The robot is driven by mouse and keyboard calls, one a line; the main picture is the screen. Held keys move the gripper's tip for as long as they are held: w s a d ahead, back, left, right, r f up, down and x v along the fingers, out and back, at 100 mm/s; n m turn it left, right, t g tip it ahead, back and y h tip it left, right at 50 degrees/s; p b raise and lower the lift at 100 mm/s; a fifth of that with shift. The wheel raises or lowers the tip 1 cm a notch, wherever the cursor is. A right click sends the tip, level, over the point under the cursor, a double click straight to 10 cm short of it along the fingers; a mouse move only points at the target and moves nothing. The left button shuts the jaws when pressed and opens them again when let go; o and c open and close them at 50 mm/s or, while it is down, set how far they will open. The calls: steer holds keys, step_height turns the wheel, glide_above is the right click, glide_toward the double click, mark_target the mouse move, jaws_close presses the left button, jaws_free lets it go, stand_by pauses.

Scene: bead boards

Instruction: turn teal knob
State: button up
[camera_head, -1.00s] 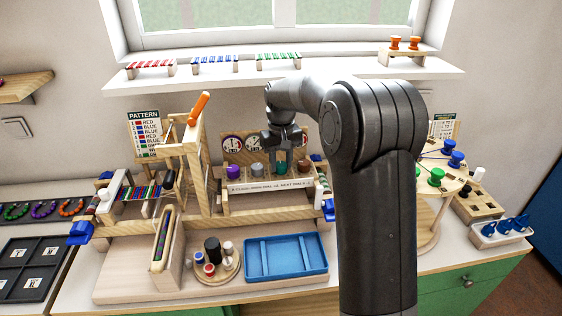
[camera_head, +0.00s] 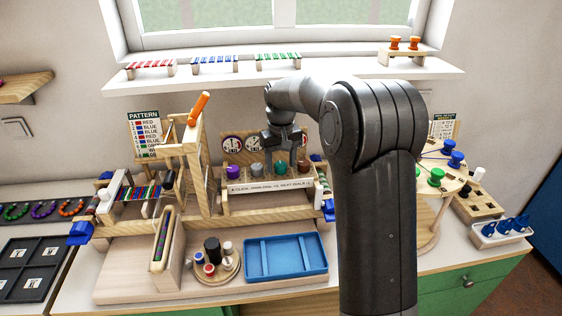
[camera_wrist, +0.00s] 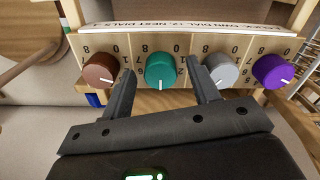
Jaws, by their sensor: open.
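The teal knob (camera_wrist: 160,70) is a round dial with a white pointer line, in a row on a wooden panel with printed digits. In the wrist view its line points down towards my gripper. My gripper (camera_wrist: 164,82) is open, one finger to each side of the teal knob, between it and the brown and grey knobs. No finger visibly touches it; I cannot tell the depth gap. In the head view my gripper (camera_head: 283,149) is just above the teal knob (camera_head: 281,168).
The brown knob (camera_wrist: 101,69), grey knob (camera_wrist: 221,69) and purple knob (camera_wrist: 272,70) flank the teal one closely. A label strip (camera_head: 270,186) runs along the panel front. A wooden frame with an orange handle (camera_head: 199,107) stands left. A blue tray (camera_head: 287,257) lies in front.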

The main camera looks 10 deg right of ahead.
mark_target(281, 166)
step_height(281, 166, up, 11)
stand_by(0.4)
steer(key=shift+f, duration=0.1)
steer(key=s+d+r+m+t, duration=0.1)
steer(key=s+r, duration=0.2)
steer(key=s, duration=0.6)
steer(key=s+d+r+t, duration=0.2)
steer(key=s, duration=0.8)
steer(key=s+d+f+m+t, duration=0.1)
steer(key=s+f, duration=0.2)
steer(key=s, duration=0.5)
steer(key=s+d+f+m+t, duration=0.1)
steer(key=s+f, duration=0.3)
steer(key=s, duration=0.4)
steer(key=shift+s+t, duration=0.3)
steer(key=shift+s, duration=0.1)
